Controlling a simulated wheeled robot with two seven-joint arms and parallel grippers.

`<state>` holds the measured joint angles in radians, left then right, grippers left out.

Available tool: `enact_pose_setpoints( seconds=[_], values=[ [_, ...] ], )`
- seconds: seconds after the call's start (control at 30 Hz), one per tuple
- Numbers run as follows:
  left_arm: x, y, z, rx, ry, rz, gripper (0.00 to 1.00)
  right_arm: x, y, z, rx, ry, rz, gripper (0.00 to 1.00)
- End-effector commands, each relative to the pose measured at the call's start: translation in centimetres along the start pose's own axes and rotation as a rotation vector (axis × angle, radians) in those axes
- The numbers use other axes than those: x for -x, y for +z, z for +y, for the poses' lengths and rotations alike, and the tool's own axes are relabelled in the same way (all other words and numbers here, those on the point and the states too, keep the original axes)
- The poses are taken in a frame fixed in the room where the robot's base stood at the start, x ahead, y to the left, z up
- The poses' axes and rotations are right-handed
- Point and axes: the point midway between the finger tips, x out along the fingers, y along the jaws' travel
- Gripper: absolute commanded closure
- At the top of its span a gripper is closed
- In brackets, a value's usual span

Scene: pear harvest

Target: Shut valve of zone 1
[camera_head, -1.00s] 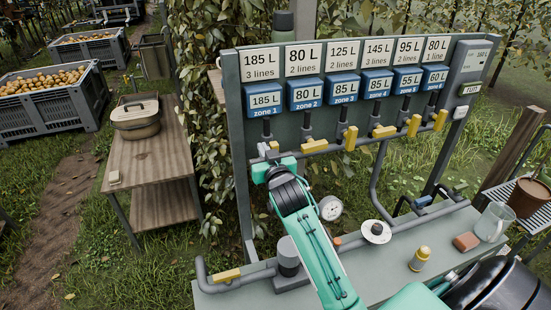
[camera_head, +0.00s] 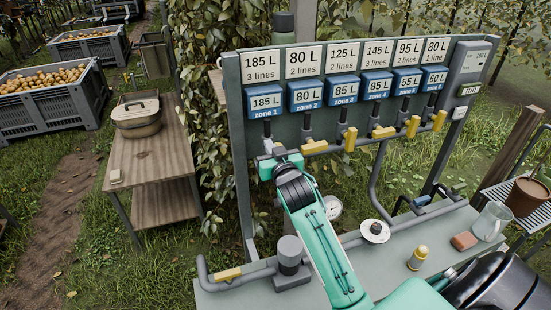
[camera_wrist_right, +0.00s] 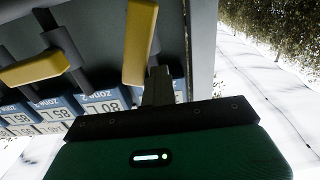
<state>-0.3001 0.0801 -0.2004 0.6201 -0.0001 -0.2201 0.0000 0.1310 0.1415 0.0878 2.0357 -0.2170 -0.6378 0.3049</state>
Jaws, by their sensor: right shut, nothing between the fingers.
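The zone 1 label (camera_head: 265,101) is the leftmost blue plate on the grey valve board, reading 185 L. In the head view the valve under it is mostly hidden behind my right gripper (camera_head: 271,152). In the wrist view, which is upside down, a yellow handle (camera_wrist_right: 141,42), apparently zone 1's, lies roughly along its pipe. My right gripper's fingers (camera_wrist_right: 158,84) are shut and empty, close beside the handle's near end; I cannot tell whether they touch. The zone 2 handle (camera_head: 314,146) is crosswise to its pipe; it also shows in the wrist view (camera_wrist_right: 30,71). My left gripper is out of view.
More yellow valve handles, such as zone 3's (camera_head: 350,138), line the board to the right. A wooden table (camera_head: 153,165) stands left.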

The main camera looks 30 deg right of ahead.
Motion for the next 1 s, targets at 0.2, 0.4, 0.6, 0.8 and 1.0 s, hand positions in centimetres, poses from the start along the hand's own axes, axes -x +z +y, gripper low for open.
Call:
enact_pose_setpoints(
  seconds=[0.2, 0.4, 0.6, 0.8, 1.0],
  values=[
    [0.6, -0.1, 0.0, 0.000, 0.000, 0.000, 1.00, 0.0, -0.3, 0.9, 0.002, 0.001, 0.000, 1.00],
    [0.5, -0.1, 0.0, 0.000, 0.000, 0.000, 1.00, 0.0, -0.3, 0.9, 0.001, 0.001, 0.000, 1.00],
    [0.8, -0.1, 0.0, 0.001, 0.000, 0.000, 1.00, 0.0, -0.3, 1.4, 0.002, 0.001, 0.000, 1.00],
    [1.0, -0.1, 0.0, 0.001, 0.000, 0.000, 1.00, 0.0, -0.2, 2.4, 0.001, 0.002, 0.000, 1.00],
    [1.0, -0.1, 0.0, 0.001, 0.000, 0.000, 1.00, 0.0, -0.1, 2.5, 0.001, 0.001, 0.000, 1.00]
  ],
)
